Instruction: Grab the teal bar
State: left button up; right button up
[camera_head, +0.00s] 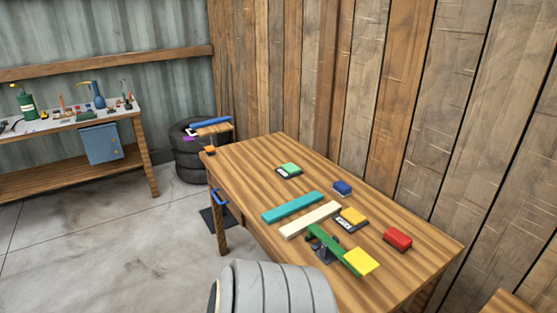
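The teal bar (292,207) lies flat on the wooden table (250,158), near its front left edge. It lies roughly parallel to a cream bar (310,219), which is just to its right with a narrow gap. The top of the teal bar is clear and nothing touches it. Neither my left nor my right gripper is in view.
A green bar (328,246) tilts on a dark stand, a yellow block (361,261) at its low end. A yellow block (352,215), red block (398,238), blue block (342,187) and green block (290,168) are nearby. A plank wall (345,75) stands behind.

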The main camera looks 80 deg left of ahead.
aim_at(273, 216)
jog(key=u, duration=2.55)
